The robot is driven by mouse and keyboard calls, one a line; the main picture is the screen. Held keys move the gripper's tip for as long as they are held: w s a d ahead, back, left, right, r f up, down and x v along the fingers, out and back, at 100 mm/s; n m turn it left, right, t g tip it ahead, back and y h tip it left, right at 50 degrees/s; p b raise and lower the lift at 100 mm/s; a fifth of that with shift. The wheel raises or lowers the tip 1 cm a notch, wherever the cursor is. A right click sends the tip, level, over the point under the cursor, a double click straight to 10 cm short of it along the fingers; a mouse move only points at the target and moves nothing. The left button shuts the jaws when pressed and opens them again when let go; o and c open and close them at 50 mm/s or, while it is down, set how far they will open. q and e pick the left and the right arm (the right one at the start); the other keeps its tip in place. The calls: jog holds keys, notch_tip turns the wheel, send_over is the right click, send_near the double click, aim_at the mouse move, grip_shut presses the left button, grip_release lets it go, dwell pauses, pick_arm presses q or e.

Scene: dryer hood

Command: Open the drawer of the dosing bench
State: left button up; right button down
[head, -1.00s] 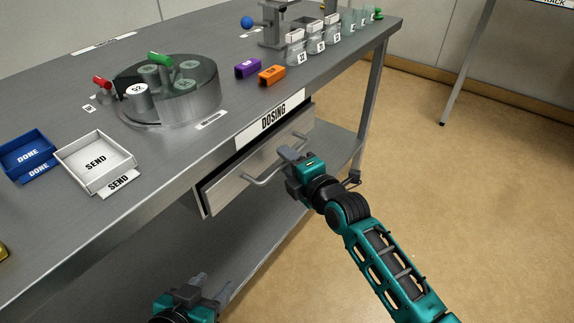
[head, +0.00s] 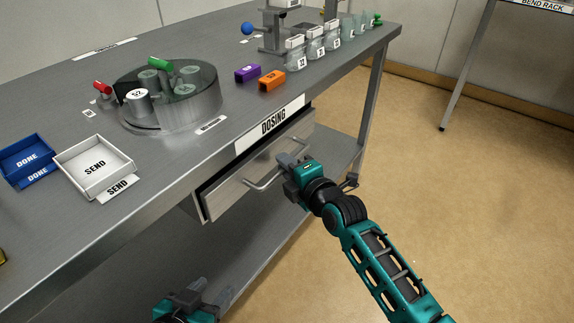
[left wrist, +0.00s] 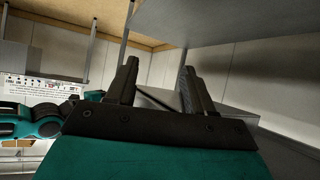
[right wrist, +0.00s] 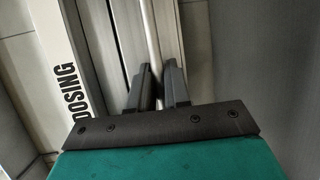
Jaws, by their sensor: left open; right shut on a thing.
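The dosing bench (head: 90,90) carries a DOSING label (head: 272,122) on its front edge. Below the label is the grey drawer front (head: 228,198) with a bar handle (head: 262,184). A dark gap shows along the drawer's top and left edges. My right gripper (head: 287,162) is shut on the right part of the handle. In the right wrist view the bar (right wrist: 152,45) runs down between the fingers (right wrist: 160,88). My left gripper (head: 208,295) is open and empty, low in front of the bench, left of the drawer. The drawer's inside is hidden.
On the bench stand a round rotor (head: 170,105), a white SEND tray (head: 85,180), a blue DONE tray (head: 22,150), purple (head: 248,72) and orange (head: 271,80) blocks and several jars. A lower shelf (head: 265,230) lies beneath. The floor (head: 470,200) at right is clear.

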jog(key=shift+s, duration=0.1)
jog(key=s+d+p, duration=0.9)
jog(key=s+d, duration=0.4)
jog(key=d, duration=0.5)
jog(key=shift+p, duration=0.35)
jog(key=c, duration=1.2)
grip_release()
jog(key=shift+o, duration=0.2)
